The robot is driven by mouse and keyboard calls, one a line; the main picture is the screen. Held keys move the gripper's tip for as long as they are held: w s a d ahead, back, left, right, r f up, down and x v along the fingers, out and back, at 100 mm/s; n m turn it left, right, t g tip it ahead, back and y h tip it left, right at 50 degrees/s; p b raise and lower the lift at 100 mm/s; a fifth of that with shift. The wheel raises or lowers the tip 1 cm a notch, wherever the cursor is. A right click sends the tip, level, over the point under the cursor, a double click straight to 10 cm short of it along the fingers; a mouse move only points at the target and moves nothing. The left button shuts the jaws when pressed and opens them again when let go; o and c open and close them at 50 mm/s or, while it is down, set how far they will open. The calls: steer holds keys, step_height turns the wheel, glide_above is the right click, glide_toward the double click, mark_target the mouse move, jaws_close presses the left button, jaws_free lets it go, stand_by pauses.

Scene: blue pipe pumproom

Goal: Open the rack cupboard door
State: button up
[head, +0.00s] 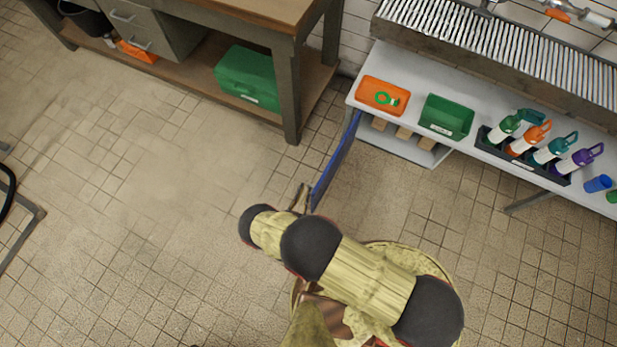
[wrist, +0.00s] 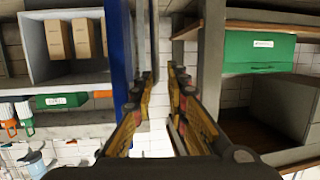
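The rack cupboard's blue door (head: 337,158) stands swung out from the rack, roughly square to its front, in the head view. In the wrist view the door (wrist: 121,45) is a narrow upright blue panel seen nearly edge-on, left of centre. The cupboard (wrist: 38,50) is open beside it, with brown boxes (wrist: 85,38) inside. My gripper (head: 302,196) is at the door's free end in the head view. In the wrist view its fingers (wrist: 158,95) are apart. The left finger overlaps the door, and contact cannot be told. A thin grey upright strip shows near that finger.
A workbench (head: 290,85) with a green case (head: 247,78) on its lower shelf stands left of the door. The rack top (head: 462,100) carries an orange tray (head: 382,96), a green bin (head: 447,117) and several bottles (head: 530,138). The tiled floor (head: 140,190) at left is mostly clear.

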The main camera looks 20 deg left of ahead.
steer(key=shift+s+a+f, duration=0.2)
steer(key=shift+s+a, duration=1.55)
steer(key=shift+s, duration=0.3)
